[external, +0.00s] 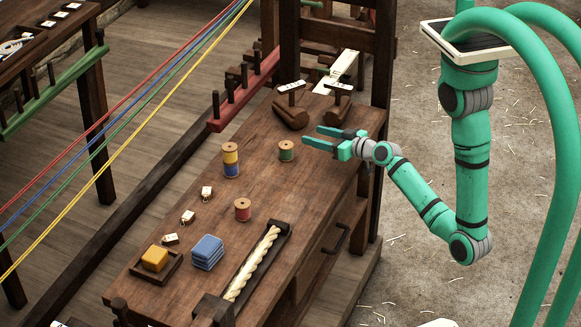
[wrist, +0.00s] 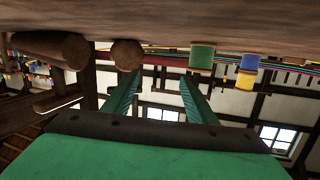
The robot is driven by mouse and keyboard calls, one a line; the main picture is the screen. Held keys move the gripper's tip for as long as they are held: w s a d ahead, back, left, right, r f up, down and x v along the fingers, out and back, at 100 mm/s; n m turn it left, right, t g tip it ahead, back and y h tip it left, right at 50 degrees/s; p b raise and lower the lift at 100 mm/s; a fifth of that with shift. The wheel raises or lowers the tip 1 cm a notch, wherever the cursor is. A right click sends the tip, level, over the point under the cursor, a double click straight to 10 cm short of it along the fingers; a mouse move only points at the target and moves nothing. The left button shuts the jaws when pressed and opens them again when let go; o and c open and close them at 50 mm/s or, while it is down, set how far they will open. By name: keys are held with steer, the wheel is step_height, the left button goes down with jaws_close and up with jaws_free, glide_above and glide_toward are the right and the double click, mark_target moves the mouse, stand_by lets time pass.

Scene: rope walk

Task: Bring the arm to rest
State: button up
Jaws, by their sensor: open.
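My gripper (external: 326,140) is at the far right part of the wooden workbench (external: 290,200), above its top, with its two green fingers apart and nothing between them. The fingers point left, toward a spool of green thread (external: 286,151) that stands upright just beyond their tips. In the wrist view my gripper (wrist: 153,85) shows both fingers spread and empty. There the picture is upside down, with the bench top along the upper edge and the green spool (wrist: 202,57) beyond the right finger. My arm is bent, its elbow low beside the bench.
A yellow spool on a blue one (external: 230,160), a red spool (external: 243,210), small tags (external: 188,217), blue cloths (external: 207,252), a tray with a yellow block (external: 155,261) and a rope in a trough (external: 256,262) occupy the bench. Wooden mallets (external: 291,113) lie behind my gripper.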

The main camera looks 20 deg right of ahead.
steer(key=s+d+f+m+h, duration=0.1)
steer(key=s+d, duration=0.1)
steer(key=s+d+f+m+h, duration=0.1)
steer(key=s+d, duration=0.1)
steer(key=d, duration=0.1)
steer(key=s+d+f+h, duration=0.1)
steer(key=s+d, duration=0.1)
steer(key=shift+s+d+f+m+t, duration=0.15)
steer(key=shift+s+d+m+t, duration=0.15)
steer(key=shift+m+t, duration=0.1)
steer(key=s+d+r+m+h, duration=0.1)
steer(key=s+d+r+h, duration=0.1)
steer(key=s+d, duration=0.4)
steer(key=s+d+r+m+h, duration=0.1)
steer(key=s+d+r+h, duration=0.2)
steer(key=s+d, duration=0.4)
steer(key=s, duration=0.8)
steer(key=shift+m+t, duration=0.4)
steer(key=shift+d+r, duration=0.1)
